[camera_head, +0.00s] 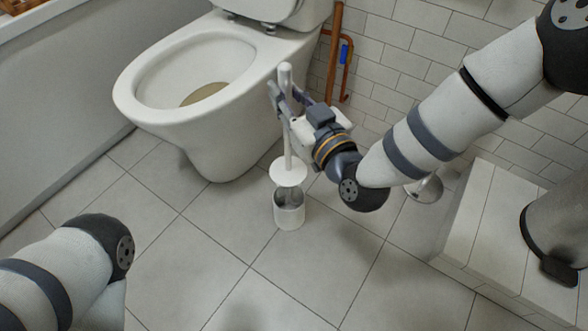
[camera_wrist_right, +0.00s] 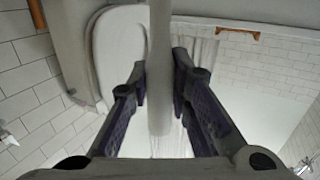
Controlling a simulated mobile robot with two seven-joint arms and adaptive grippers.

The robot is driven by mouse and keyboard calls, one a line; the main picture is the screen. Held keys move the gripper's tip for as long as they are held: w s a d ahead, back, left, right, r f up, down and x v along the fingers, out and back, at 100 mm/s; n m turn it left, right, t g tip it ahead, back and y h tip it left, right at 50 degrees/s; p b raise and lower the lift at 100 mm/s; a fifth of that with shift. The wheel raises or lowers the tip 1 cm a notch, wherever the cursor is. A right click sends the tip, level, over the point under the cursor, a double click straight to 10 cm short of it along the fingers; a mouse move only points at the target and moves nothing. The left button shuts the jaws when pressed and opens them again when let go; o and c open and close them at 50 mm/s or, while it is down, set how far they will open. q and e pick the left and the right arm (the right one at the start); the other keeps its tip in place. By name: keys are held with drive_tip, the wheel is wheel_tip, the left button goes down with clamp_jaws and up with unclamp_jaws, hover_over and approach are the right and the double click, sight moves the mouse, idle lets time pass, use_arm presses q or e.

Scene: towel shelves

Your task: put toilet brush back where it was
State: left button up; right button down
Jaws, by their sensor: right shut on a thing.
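The white toilet brush (camera_head: 287,130) is upright, with a long handle and a round white lid disc (camera_head: 288,172) low on it. My right gripper (camera_head: 284,100) is shut on the brush handle, near its upper part. In the right wrist view the handle (camera_wrist_right: 160,70) runs between the two fingers (camera_wrist_right: 160,85). The white cylindrical holder (camera_head: 289,212) stands on the floor directly below the disc. The disc is above the holder's rim, with a gap between them. The brush head is mostly hidden, at or inside the holder's opening. My left gripper is out of view; only my left arm shows.
A white toilet (camera_head: 215,90) stands behind and left of the brush. Copper pipes (camera_head: 335,50) run up the tiled wall. A tiled ledge (camera_head: 475,215) is at the right, with a round metal-looking object (camera_head: 425,188) beside it. The floor in front (camera_head: 200,255) is clear.

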drive_tip(key=b, duration=0.3)
hover_over(288, 148)
wheel_tip(288, 148, down, 8)
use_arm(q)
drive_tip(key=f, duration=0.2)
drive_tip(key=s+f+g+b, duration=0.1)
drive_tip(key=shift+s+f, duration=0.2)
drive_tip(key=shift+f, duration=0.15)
use_arm(e)
drive_tip(key=f, duration=0.4)
drive_tip(key=shift+w, duration=0.25)
drive_tip(key=shift+f, duration=0.2)
drive_tip(key=c, duration=1.5)
unclamp_jaws()
drive_tip(key=shift+r, duration=0.1)
